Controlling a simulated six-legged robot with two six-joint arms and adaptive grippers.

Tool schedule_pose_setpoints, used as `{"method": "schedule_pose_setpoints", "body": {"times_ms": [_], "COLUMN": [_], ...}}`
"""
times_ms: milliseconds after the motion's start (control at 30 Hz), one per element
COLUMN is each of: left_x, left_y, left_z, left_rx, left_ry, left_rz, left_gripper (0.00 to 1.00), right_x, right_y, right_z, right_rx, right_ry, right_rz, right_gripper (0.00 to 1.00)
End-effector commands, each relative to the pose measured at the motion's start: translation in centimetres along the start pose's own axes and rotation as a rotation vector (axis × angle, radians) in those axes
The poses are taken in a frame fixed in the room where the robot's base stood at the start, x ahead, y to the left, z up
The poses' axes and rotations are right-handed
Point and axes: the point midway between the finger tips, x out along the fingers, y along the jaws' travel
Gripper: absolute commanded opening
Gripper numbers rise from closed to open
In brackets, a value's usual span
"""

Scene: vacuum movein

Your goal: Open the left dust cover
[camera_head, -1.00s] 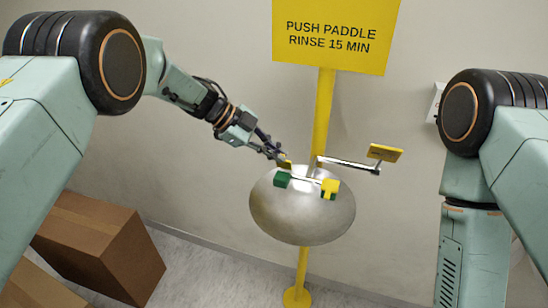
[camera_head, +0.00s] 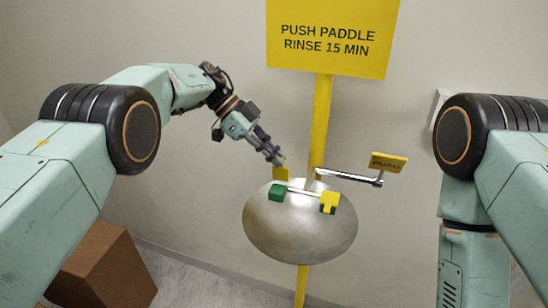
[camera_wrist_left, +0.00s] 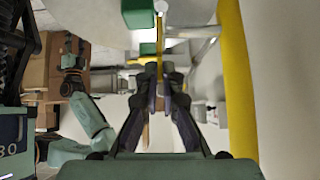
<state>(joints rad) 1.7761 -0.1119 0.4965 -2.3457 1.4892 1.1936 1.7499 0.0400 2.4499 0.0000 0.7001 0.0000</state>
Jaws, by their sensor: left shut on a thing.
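The eyewash has a steel bowl (camera_head: 300,232) with two green spray heads. The left dust cover (camera_head: 281,173) is a small yellow flap standing up behind the left green head (camera_head: 277,191), whose top is exposed. The right dust cover (camera_head: 328,202) is yellow and sits over the right head. My left gripper (camera_head: 277,160) comes down from the upper left, with its fingertips at the upper edge of the left cover. In the left wrist view its fingers (camera_wrist_left: 165,82) are closed together at a thin yellow edge (camera_wrist_left: 160,52). My right gripper is out of view.
A yellow post (camera_head: 321,120) carries a sign (camera_head: 333,38) above the bowl. A metal lever with a yellow push paddle (camera_head: 388,162) sticks out to the right. A cardboard box (camera_head: 105,268) stands on the floor at lower left. A wall is close behind.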

Motion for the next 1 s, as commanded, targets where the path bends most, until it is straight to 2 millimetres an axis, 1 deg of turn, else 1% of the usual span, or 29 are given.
{"method": "schedule_pose_setpoints", "body": {"times_ms": [600, 633, 867, 900, 1000], "left_x": [-0.34, -0.35, -0.20, -0.18, -0.14], "left_y": [-0.14, -0.15, -0.14, -0.13, -0.11], "left_z": [-0.32, -0.33, -0.19, -0.17, -0.14], "left_rx": [-0.004, -0.004, -0.006, -0.007, -0.007], "left_ry": [0.002, 0.002, 0.001, 0.001, 0.001], "left_rz": [0.002, 0.002, 0.005, 0.005, 0.006], "left_gripper": [0.00, 0.07, 0.26, 0.28, 0.28], "right_x": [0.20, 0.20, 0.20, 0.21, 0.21], "right_y": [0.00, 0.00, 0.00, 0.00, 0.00], "right_z": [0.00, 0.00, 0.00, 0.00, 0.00], "right_rx": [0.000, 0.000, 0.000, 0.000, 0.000], "right_ry": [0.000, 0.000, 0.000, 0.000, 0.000], "right_rz": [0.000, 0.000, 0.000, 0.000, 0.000], "right_gripper": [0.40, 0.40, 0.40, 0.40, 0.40]}}
